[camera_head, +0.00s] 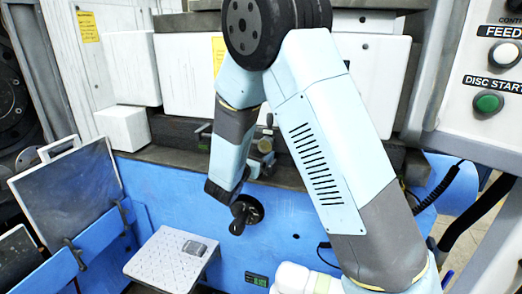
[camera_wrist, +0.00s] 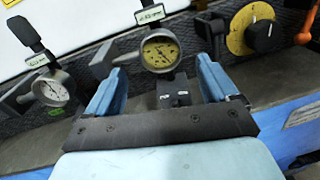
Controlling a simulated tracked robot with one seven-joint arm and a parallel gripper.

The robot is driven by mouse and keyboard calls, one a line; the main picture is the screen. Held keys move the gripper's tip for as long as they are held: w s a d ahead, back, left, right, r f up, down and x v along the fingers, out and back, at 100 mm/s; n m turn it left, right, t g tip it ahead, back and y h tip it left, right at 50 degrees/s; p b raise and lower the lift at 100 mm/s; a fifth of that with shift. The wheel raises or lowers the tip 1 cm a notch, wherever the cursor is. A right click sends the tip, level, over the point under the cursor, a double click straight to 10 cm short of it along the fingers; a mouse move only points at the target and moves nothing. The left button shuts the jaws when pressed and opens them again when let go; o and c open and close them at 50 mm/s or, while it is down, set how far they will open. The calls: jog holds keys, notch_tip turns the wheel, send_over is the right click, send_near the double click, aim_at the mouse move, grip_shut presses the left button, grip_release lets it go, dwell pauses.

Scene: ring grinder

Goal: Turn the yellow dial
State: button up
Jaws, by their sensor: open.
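In the wrist view, a round yellow dial (camera_wrist: 252,30) with a black knob at its centre is at the upper right, partly cut by the top edge. My gripper (camera_wrist: 160,66) is open, its two blue fingers apart. The dial is to the right of the right finger, and I see no contact. A gauge with a yellowish face (camera_wrist: 160,50) shows between and beyond the fingers. In the head view my arm reaches down over the machine; I cannot make out the fingers or the yellow dial there.
A second gauge (camera_wrist: 52,90) is left of the fingers. An orange lever (camera_wrist: 306,26) is at the far right edge. In the head view, a black rotary handle (camera_head: 245,213) is on the blue front, and a green button (camera_head: 488,103) is on the right panel.

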aim_at(264, 147)
jog(key=shift+x, duration=2.2)
jog(key=shift+c, duration=0.5)
jog(key=c, duration=1)
